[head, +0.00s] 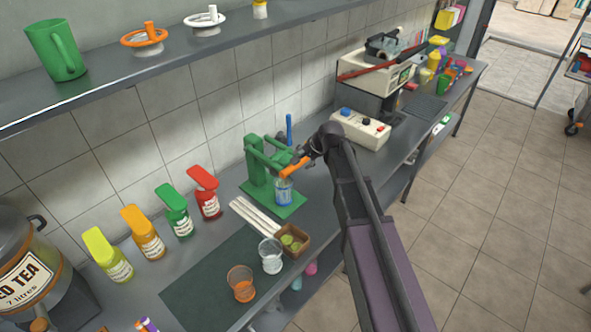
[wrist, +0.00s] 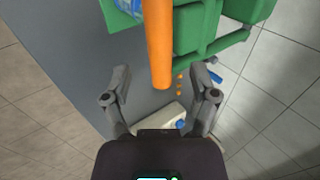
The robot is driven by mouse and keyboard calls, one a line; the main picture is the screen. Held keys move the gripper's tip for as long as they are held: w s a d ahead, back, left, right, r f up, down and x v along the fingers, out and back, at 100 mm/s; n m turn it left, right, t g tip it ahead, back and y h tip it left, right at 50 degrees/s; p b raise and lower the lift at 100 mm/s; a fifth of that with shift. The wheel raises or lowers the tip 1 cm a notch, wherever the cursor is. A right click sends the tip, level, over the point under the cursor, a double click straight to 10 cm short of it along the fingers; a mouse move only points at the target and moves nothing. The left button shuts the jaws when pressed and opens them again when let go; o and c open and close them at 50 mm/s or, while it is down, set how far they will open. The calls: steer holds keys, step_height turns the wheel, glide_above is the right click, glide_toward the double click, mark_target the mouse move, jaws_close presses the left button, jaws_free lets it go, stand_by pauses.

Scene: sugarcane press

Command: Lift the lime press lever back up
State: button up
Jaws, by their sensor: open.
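The green lime press (head: 258,172) stands on the counter, and its green body also shows at the top of the wrist view (wrist: 195,25). Its orange lever (head: 292,168) sticks out from the press toward my gripper (head: 306,152). In the wrist view the lever (wrist: 158,45) comes down from the top, and its free end lies between my open fingertips (wrist: 161,84). I see gaps on both sides of it, with neither finger touching. A clear blue-tinted glass (head: 283,191) stands on the press base under the lever. My arm hides part of the counter to the right.
A blue upright bar (head: 289,129) shows behind the press. A white control box (head: 360,128) stands to the right. White sticks (head: 255,216), a brown box of limes (head: 291,240) and two glasses are in front. Bottles line the wall at left.

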steer(key=shift+b+x, duration=1.85)
steer(key=shift+x, duration=0.75)
jaws_close()
steer(key=shift+a, duration=0.2)
steer(key=shift+d, duration=0.15)
steer(key=shift+d+r, duration=0.1)
steer(key=shift+r, duration=0.1)
